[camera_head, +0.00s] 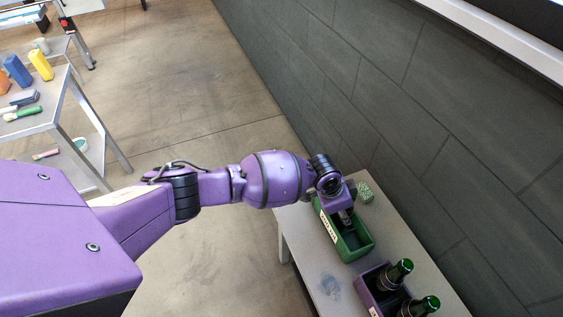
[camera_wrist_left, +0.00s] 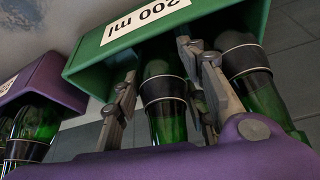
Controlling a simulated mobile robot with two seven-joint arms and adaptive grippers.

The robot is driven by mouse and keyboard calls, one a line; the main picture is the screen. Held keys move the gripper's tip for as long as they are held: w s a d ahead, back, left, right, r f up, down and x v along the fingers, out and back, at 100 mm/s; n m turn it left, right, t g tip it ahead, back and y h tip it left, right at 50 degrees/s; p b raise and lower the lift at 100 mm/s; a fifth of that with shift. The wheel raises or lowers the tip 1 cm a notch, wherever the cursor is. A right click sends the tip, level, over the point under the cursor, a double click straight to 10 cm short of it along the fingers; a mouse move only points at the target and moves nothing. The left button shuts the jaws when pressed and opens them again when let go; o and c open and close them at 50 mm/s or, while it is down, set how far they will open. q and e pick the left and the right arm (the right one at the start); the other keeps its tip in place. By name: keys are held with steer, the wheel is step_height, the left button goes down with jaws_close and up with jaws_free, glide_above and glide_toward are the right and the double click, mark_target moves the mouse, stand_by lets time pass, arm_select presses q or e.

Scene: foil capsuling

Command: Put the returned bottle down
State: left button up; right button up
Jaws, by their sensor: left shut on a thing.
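A green crate (camera_head: 357,254) stands on the grey table, and it also shows in the wrist view (camera_wrist_left: 112,58) with a "ml" label. My left gripper (camera_head: 346,216) reaches down into it from above. In the wrist view its fingers (camera_wrist_left: 165,95) are shut on a green bottle (camera_wrist_left: 167,124) with a dark, pale-edged band. The bottle is in line with the crate's opening; whether its base touches the crate floor is hidden. A second green bottle (camera_wrist_left: 262,98) is just right of the fingers. My right gripper is not in view.
A purple crate (camera_head: 366,291) with green-topped bottles (camera_head: 399,272) stands nearer on the same table (camera_head: 312,262). A dark wall (camera_head: 400,110) runs along the right. A side table (camera_head: 50,108) at left holds coloured items.

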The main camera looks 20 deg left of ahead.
arm_select(q)
steer(key=o, duration=1)
steer(key=shift+w, duration=0.1)
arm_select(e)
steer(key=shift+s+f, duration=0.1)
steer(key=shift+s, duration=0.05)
arm_select(q)
steer(key=shift+o, duration=0.3)
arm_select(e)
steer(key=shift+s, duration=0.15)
arm_select(q)
steer(key=shift+r, duration=0.1)
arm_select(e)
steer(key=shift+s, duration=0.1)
arm_select(q)
steer(key=shift+r, duration=0.3)
steer(key=p+v, duration=0.2)
steer(key=v, duration=0.9)
steer(key=shift+r, duration=0.3)
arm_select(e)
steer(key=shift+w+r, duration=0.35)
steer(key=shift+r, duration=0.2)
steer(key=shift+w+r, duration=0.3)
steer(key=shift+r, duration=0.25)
arm_select(q)
steer(key=shift+a, duration=0.1)
